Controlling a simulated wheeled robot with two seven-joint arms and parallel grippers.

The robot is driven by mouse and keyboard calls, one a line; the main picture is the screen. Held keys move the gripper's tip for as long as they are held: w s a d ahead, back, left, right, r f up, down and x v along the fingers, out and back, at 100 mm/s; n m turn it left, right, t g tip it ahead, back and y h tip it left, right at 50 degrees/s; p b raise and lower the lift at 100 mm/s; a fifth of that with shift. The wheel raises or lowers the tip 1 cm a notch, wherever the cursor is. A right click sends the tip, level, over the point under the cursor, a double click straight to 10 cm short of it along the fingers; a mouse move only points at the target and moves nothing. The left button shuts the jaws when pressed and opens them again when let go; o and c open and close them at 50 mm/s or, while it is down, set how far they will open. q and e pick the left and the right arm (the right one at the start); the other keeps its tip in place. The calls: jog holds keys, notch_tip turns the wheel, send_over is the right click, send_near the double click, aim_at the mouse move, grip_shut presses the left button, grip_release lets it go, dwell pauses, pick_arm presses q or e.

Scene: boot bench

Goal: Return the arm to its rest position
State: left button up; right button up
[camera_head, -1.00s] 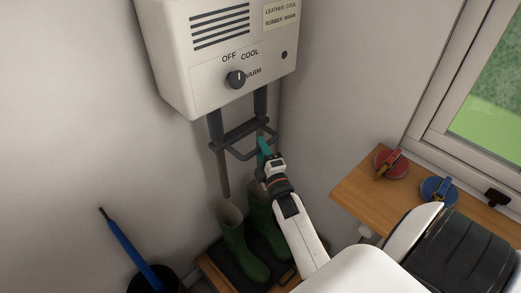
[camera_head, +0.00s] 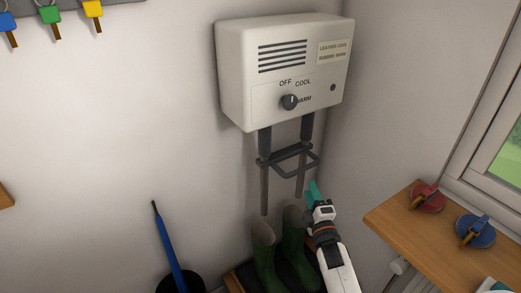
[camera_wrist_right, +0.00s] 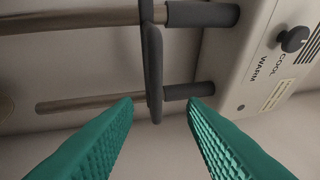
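My right gripper (camera_head: 313,190) comes up from the lower right in the head view, just below and right of the dark bracket (camera_head: 290,158) under the dryer. In the right wrist view its two teal fingers (camera_wrist_right: 162,102) are spread apart with nothing between them. The bracket (camera_wrist_right: 153,65) lies beyond the fingertips and appears apart from them. The white boot dryer (camera_head: 290,75) hangs on the wall with a dark knob (camera_head: 289,101), which also shows in the wrist view (camera_wrist_right: 292,39). Two green boots (camera_head: 265,258) stand below, partly cut off. My left gripper is not in view.
A wooden shelf (camera_head: 410,213) at right holds a red round item (camera_head: 427,198) and a blue one (camera_head: 475,231). A blue umbrella (camera_head: 167,245) stands in a black bin (camera_head: 180,284). Colored key tags (camera_head: 49,15) hang at upper left. The wall left of the dryer is bare.

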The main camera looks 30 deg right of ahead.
jog(key=s+a+f+m+g+y, duration=0.2)
jog(key=s+a+f+g, duration=0.15)
jog(key=f, duration=0.75)
jog(key=s+a+f+m+g+y, duration=0.1)
jog(key=s+a+f+m+g, duration=0.25)
jog(key=f, duration=0.85)
jog(key=s+a+f+m+g+y, duration=0.15)
jog(key=s+a+f, duration=0.4)
jog(key=f, duration=0.55)
jog(key=s+a+f+m+g, duration=0.1)
jog(key=s+f+g, duration=0.2)
jog(key=s, duration=0.8)
jog(key=s+a+f+m+g+y, duration=0.1)
jog(key=s+f+m+g, duration=0.1)
jog(key=s+f, duration=0.5)
jog(key=s+a+f+m+g, duration=0.1)
jog(key=s+f+g, duration=0.3)
jog(key=s, duration=1)
jog(key=shift+s+a+f+g, duration=0.35)
jog(key=shift+a+f, duration=0.25)
jog(key=shift+f, duration=0.3)
jog(key=shift+w, duration=0.1)
